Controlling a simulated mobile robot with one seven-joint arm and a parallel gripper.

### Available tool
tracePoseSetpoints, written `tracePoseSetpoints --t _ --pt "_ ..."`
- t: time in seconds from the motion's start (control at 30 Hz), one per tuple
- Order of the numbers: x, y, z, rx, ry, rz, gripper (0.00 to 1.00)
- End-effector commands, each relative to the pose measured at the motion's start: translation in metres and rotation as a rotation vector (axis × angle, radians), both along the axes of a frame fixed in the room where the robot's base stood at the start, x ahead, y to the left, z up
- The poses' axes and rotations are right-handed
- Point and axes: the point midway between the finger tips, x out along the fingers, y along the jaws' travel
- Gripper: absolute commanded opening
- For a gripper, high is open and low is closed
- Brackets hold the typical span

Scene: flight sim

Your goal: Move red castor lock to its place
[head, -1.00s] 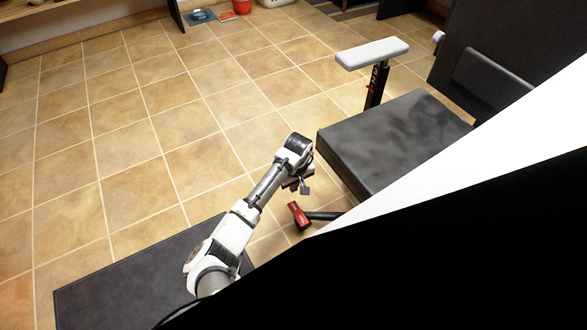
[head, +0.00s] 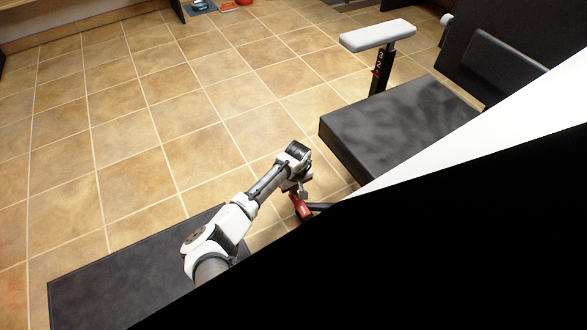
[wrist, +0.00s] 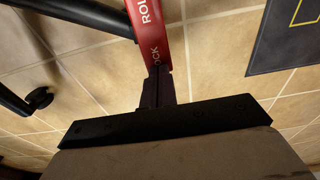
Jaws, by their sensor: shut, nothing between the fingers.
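The red castor lock (head: 300,207), a long red piece with white lettering, is low by the floor at the end of a dark chair leg, left of the seat. In the wrist view the red castor lock (wrist: 150,25) runs down from the top edge. My gripper (wrist: 158,82) is shut and empty, its fingertips at the lock's lower end in the picture; I cannot tell whether they touch it. In the head view my gripper (head: 303,192) is just above the lock and hides its upper part.
The chair's dark seat (head: 395,130) and grey armrest (head: 378,35) stand to the right. A black leg (wrist: 75,14) and a castor wheel (wrist: 38,98) are left of the lock. A dark mat (head: 110,275) lies at lower left. Tiled floor to the left is clear.

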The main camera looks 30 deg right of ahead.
Motion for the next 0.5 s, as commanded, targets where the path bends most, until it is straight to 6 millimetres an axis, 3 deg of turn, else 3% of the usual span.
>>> tracePoseSetpoints --t 0.27,0.5 --pt "0.008 -0.009 0.011 -0.01 0.02 0.003 0.0" --pt "0.01 -0.007 0.007 -0.004 0.072 0.004 0.0"
